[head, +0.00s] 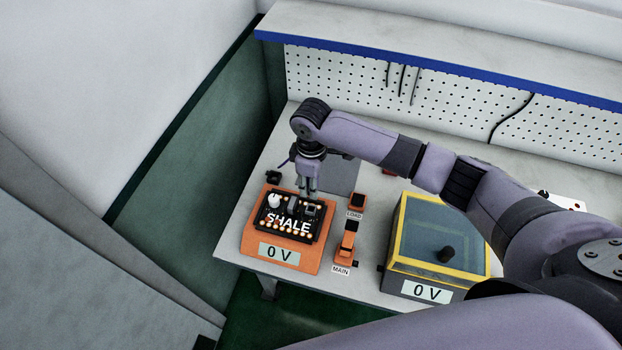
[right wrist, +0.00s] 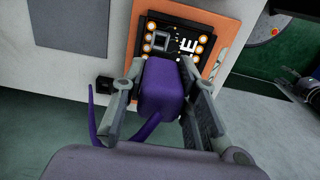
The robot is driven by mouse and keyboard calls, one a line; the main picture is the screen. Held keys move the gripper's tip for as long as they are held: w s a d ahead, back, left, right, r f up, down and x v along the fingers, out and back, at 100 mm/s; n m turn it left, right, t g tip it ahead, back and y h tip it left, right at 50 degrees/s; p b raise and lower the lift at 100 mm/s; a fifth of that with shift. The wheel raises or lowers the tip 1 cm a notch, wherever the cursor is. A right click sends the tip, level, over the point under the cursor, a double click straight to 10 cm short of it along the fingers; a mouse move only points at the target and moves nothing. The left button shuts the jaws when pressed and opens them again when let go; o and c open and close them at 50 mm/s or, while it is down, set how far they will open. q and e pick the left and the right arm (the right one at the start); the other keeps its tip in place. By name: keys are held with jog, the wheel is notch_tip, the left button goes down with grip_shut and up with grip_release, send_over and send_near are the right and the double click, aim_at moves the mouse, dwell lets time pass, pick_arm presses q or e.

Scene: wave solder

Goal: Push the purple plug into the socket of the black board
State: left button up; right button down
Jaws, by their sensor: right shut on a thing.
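The purple plug (right wrist: 163,88) is between the fingers of my right gripper (right wrist: 163,95), which is shut on it. Its purple cable (right wrist: 146,130) trails back between the fingers. The black board (head: 278,222), lettered SHALE, lies on an orange base; part of the board (right wrist: 178,28) shows ahead of the plug in the right wrist view. In the head view my right gripper (head: 308,188) points down over the board's far edge. The plug's front end is hidden, so I cannot tell whether it touches a socket. A dark jointed part at the wrist view's right edge may be my left gripper (right wrist: 300,85).
The orange base (head: 262,265) has a 0 V display. To its right are an orange-and-black MAIN switch (head: 347,240) and a LOAD switch (head: 357,202). A yellow-framed box (head: 395,250) stands farther right. A pegboard (head: 450,100) backs the table.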

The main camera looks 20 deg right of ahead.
aim_at(311, 204)
notch_tip(311, 204, down, 4)
jog(key=shift+b, duration=0.8)
jog(key=shift+f+b, duration=0.6)
jog(key=shift+f, duration=0.95)
pick_arm(q)
jog(key=shift+s+d+f, duration=0.15)
jog(key=shift+f, duration=0.7)
jog(key=shift+s+d+f, duration=0.1)
jog(key=shift+f, duration=0.75)
jog(key=shift+f, duration=0.1)
pick_arm(e)
jog(key=shift+f, duration=0.15)
pick_arm(q)
jog(key=shift+f+b, duration=0.45)
jog(key=shift+b, duration=0.15)
pick_arm(e)
jog(key=shift+f, duration=0.95)
jog(key=shift+f, duration=0.2)
jog(key=shift+s+f, duration=0.1)
jog(key=shift+f, duration=0.05)
